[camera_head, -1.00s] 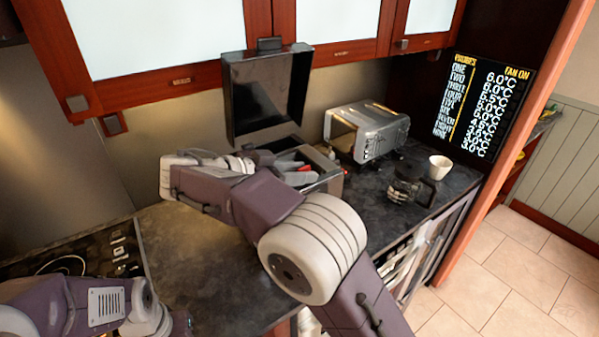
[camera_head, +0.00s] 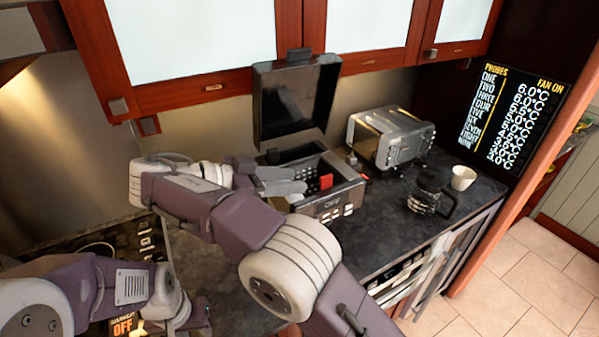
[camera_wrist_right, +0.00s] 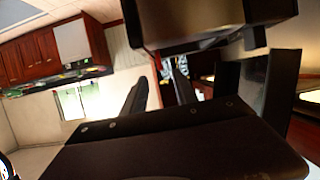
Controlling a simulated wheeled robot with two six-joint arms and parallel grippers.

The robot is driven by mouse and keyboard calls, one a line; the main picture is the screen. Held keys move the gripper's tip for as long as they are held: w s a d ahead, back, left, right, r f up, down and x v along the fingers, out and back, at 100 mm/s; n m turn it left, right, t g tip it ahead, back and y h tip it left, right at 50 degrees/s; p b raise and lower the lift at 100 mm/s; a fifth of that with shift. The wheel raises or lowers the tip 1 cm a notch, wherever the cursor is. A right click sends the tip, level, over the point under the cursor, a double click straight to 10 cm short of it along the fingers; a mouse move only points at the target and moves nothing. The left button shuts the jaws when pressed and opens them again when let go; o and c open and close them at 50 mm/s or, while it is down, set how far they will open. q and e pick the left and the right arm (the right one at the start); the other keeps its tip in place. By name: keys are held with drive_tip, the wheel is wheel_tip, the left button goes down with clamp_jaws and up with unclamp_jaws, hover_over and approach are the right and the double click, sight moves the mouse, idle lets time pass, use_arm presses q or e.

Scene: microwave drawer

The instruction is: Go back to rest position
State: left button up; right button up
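My right arm reaches across the head view, and its gripper (camera_head: 284,180) has two grey fingers a little apart, with nothing seen between them. The fingers are at the left side of an open box-shaped appliance (camera_head: 335,203); whether they touch it I cannot tell. Its dark lid (camera_head: 297,98) stands upright, and a red piece (camera_head: 326,181) shows inside. In the right wrist view, the dark fingers (camera_wrist_right: 160,88) show a gap, with dark appliance panels close by. My left arm is folded at the lower left of the head view; its fingers are not visible.
A silver toaster (camera_head: 391,137), a glass coffee pot (camera_head: 430,193) and a white cup (camera_head: 463,177) stand right of the appliance. Cabinets (camera_head: 207,90) hang above. The counter (camera_head: 215,265) is bare below my right arm.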

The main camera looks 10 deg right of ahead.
drive_tip(key=shift+d, duration=0.1)
idle(0.5)
drive_tip(key=d+r+m+g, duration=0.1)
drive_tip(key=d, duration=0.2)
drive_tip(key=d+r+m+g, duration=0.1)
drive_tip(key=d, duration=0.2)
drive_tip(key=d+g, duration=0.1)
drive_tip(key=d, duration=0.2)
drive_tip(key=shift+w+r+m, duration=0.15)
drive_tip(key=shift+r+m, duration=0.25)
drive_tip(key=s+d+f+g+y, duration=0.1)
drive_tip(key=s+d+f+g, duration=0.25)
drive_tip(key=d, duration=0.65)
drive_tip(key=s+d+f+n+y, duration=0.4)
drive_tip(key=s+f, duration=0.2)
drive_tip(key=f, duration=0.4)
drive_tip(key=s+a+f+n+y, duration=0.35)
drive_tip(key=s+f, duration=0.35)
drive_tip(key=f, duration=0.3)
drive_tip(key=w+a+f+n+t+y, duration=0.1)
drive_tip(key=a+f+n+t+y, duration=0.2)
drive_tip(key=a+f+n, duration=0.4)
drive_tip(key=shift+n+y, duration=0.85)
drive_tip(key=shift+n, duration=0.2)
